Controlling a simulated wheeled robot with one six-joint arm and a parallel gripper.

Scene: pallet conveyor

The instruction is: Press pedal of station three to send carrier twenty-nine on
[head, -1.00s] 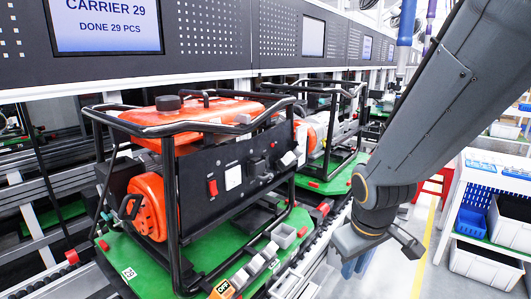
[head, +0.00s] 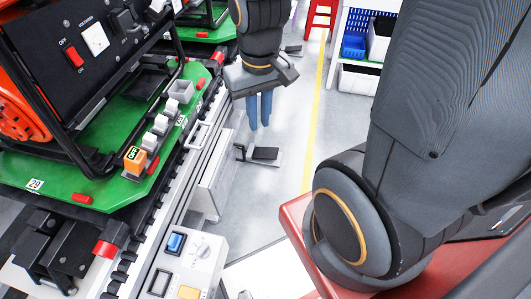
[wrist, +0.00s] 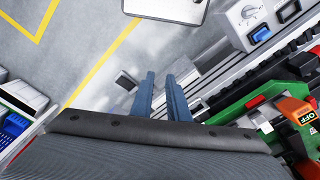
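Carrier twenty-nine (head: 115,195) is a green pallet with a "29" tag, standing on the conveyor at the left and bearing a black-framed generator (head: 85,50). A black foot pedal (head: 265,153) on a light plate sits on the floor beside the conveyor. No station number shows on it. My gripper (head: 259,125) points down with two blue fingers, above the floor and, in the picture, just above the pedal. In the wrist view the fingers (wrist: 160,78) stand apart with nothing between them. A small grey shape (wrist: 126,82) beside them may be a pedal; I cannot tell.
A control box (head: 190,262) with a blue button and a knob stands at the conveyor's near side. Another pedal (head: 292,49) lies farther along. A yellow line (head: 315,105) crosses the open floor. Shelving with bins (head: 358,45) and a red stool (head: 320,15) stand behind.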

